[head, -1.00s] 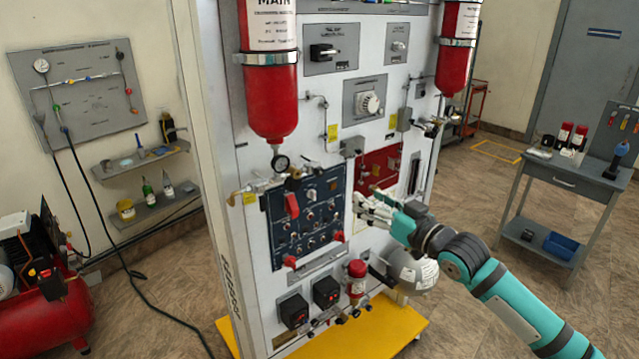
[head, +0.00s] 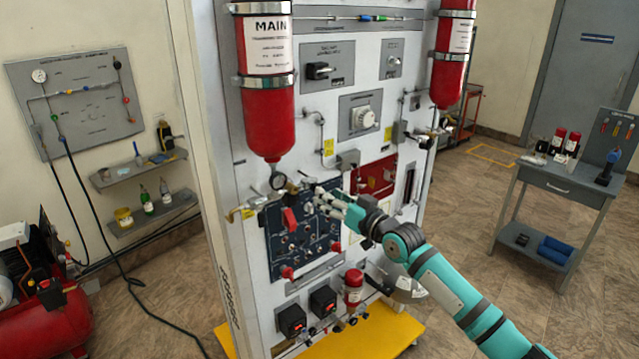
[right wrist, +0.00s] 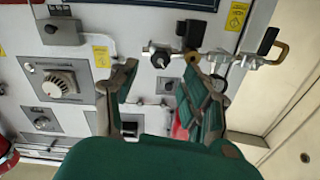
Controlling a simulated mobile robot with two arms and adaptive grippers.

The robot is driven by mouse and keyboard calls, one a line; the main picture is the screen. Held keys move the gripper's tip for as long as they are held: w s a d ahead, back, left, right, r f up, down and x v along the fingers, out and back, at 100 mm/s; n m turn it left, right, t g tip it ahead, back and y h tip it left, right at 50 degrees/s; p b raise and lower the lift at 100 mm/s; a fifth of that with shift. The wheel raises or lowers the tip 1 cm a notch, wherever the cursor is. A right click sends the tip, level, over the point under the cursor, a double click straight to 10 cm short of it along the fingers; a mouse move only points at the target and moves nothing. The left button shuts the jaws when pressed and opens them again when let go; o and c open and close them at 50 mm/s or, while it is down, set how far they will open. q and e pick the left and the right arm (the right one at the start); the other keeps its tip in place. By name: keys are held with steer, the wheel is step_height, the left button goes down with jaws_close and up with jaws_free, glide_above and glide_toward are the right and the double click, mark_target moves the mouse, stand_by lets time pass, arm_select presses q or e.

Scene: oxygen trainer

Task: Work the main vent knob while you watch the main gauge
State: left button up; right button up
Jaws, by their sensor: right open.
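The main gauge (head: 278,181) hangs below the red bottle labelled MAIN (head: 268,110), beside brass fittings; its reading is too small to tell. My right gripper (head: 326,197) is open at the upper right of the dark blue panel (head: 290,250), just right of the gauge. In the right wrist view, its fingers (right wrist: 160,90) stand apart with nothing between them. A small round dark fitting or knob (right wrist: 160,58) shows ahead of the fingers, apart from them. I cannot tell for sure whether it is the main vent knob. My left gripper is not in view.
A large white dial (head: 363,118) and a grey box (head: 348,159) are on the board near my right gripper. A second red bottle (head: 452,60) hangs at right. A red compressor (head: 60,320) stands at left, a side table (head: 560,187) at right.

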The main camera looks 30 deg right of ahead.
steer(key=w+p, duration=0.1)
steer(key=w, duration=0.4)
steer(key=shift+a, duration=0.2)
jaws_close()
